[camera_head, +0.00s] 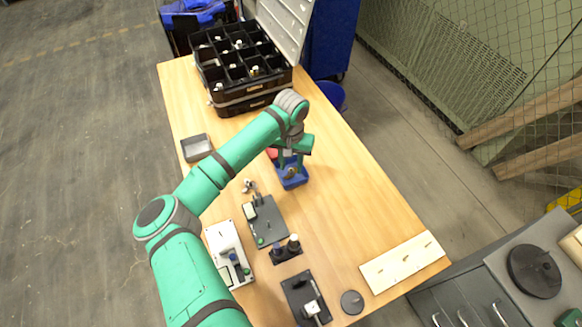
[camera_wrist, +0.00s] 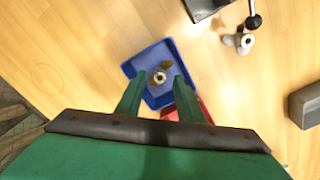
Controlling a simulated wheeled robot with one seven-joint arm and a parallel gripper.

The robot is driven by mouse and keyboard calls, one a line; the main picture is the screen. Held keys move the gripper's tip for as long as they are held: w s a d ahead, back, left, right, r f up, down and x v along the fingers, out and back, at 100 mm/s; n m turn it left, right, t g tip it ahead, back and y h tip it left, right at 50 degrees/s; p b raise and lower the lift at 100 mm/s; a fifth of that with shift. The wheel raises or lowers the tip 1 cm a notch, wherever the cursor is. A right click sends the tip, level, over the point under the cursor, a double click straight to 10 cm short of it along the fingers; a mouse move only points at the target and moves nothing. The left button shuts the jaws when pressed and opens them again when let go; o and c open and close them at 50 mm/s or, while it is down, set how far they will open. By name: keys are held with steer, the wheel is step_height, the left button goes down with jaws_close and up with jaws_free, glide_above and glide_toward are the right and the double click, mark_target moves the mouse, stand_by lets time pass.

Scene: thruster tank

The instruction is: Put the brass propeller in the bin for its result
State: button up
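The brass propeller (camera_wrist: 160,77) shows in the wrist view with its round hub facing up, within the outline of the blue bin (camera_wrist: 133,66). In the head view the propeller (camera_head: 291,173) also appears at the blue bin (camera_head: 293,184), partly hidden by my fingers. My gripper (camera_head: 291,166) points down over the bin. In the wrist view its two green fingers (camera_wrist: 160,80) are spread, with the propeller seen between and just beyond the tips. I see no finger closed on it. A red bin (camera_wrist: 196,108) lies beside the blue one, mostly hidden by my gripper.
A silvery propeller (camera_head: 248,186) lies near a dark fixture plate (camera_head: 267,222). A black compartment case (camera_head: 240,72) stands at the far end.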

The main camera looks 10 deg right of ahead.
step_height(320, 180, up, 10)
stand_by(0.4)
stand_by(0.3)
